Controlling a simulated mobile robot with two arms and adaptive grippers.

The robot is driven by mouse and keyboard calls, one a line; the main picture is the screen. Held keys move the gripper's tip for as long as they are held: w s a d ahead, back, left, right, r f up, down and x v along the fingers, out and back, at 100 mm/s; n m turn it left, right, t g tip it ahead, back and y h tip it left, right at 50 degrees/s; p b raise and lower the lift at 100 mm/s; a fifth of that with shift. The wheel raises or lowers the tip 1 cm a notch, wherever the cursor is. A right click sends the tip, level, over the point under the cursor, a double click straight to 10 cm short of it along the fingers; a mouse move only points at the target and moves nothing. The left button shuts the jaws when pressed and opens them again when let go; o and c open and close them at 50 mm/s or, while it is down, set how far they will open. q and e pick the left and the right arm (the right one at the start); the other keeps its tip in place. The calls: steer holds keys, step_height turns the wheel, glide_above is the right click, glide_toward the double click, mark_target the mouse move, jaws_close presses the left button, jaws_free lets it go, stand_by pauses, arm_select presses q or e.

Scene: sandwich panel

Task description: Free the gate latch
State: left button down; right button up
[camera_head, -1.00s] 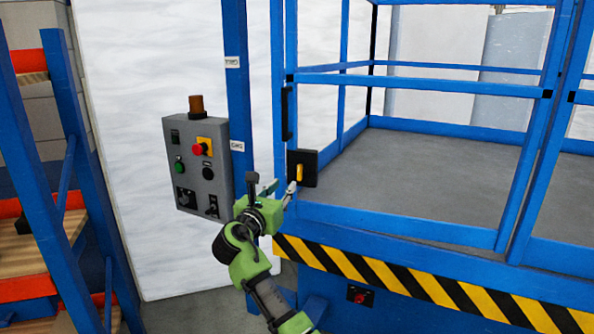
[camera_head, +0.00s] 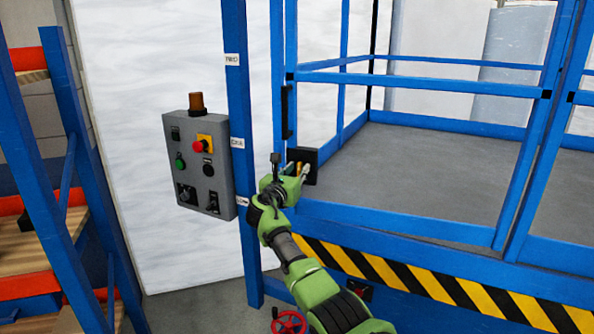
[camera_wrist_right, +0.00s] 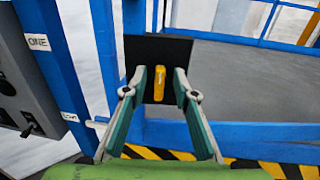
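The gate latch is a yellow handle (camera_head: 298,166) on a black plate (camera_head: 312,155), fixed to the blue gate frame (camera_head: 290,110). In the right wrist view the yellow handle (camera_wrist_right: 160,88) stands upright on the black plate (camera_wrist_right: 175,50). My right gripper (camera_head: 297,171) is at the latch. In the wrist view its two fingers (camera_wrist_right: 161,78) are apart, one on each side of the handle, with gaps visible on both sides. I cannot tell how deep the handle sits between them. My left gripper is out of view.
A grey control box (camera_head: 203,165) with a red button and an amber lamp hangs left of the gate, beside a labelled blue post (camera_head: 239,120). Blue rails (camera_head: 420,83) enclose the platform. A striped skirt (camera_head: 420,280) runs below. A red handwheel (camera_head: 289,321) shows at the bottom. Shelving stands left.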

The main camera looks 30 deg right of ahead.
jaws_close()
